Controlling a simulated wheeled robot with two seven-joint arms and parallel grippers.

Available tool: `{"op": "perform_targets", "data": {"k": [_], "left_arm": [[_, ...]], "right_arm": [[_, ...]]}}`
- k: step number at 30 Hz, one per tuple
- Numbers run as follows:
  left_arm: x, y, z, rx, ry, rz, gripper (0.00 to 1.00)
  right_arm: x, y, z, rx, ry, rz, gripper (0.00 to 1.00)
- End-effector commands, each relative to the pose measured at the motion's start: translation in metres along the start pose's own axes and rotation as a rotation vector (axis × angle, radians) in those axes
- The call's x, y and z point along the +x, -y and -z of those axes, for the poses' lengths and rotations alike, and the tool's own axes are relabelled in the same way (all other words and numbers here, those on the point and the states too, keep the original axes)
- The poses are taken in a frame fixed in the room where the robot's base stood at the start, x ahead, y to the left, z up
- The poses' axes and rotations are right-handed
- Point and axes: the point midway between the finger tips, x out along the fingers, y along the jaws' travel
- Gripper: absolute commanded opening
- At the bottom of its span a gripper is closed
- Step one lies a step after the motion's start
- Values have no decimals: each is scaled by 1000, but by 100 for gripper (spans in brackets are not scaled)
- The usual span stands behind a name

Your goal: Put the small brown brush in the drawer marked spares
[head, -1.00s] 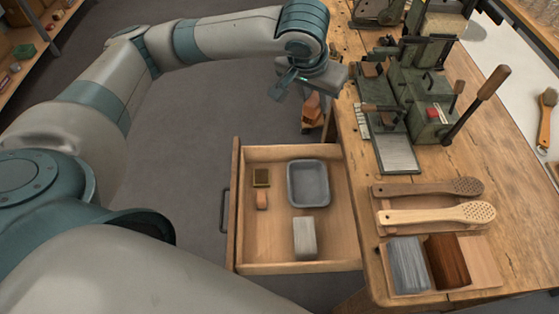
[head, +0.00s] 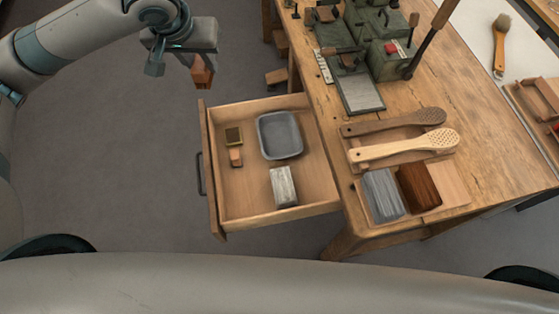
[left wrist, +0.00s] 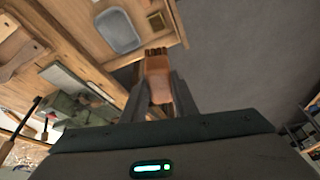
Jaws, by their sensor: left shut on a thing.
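My left gripper (head: 196,62) is shut on the small brown brush (head: 203,77). It holds the brush in the air beyond the far left corner of the open drawer (head: 211,180). In the left wrist view the brush (left wrist: 157,78) sits between the two fingers, its dark bristles pointing away from the gripper. The drawer's edge (left wrist: 150,47) shows just past the brush there. The drawer is pulled out from the bench and I see no readable marking on it. My right gripper is not in view.
In the drawer lie a grey tray (head: 280,136), a pale block (head: 283,187) and two small pieces; the drawer floor is partly bare. The bench (head: 460,120) carries a green machine (head: 378,40), two perforated paddles and several blocks. Open floor lies left of the drawer.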

Motion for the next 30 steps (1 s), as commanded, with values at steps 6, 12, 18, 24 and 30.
{"op": "perform_targets", "data": {"k": [6,12,18,24,30], "left_arm": [[2,-1,-1,7,1,-3,4],[19,-12,-14,80,5,-34,4],[58,-41,-46,264,8,-113,4],[107,-85,-99,534,10,-230,4],[151,-134,-166,827,8,-355,4]], "right_arm": [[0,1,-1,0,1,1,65],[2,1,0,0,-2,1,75],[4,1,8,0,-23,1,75],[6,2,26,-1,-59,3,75],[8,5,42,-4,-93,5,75]]}}
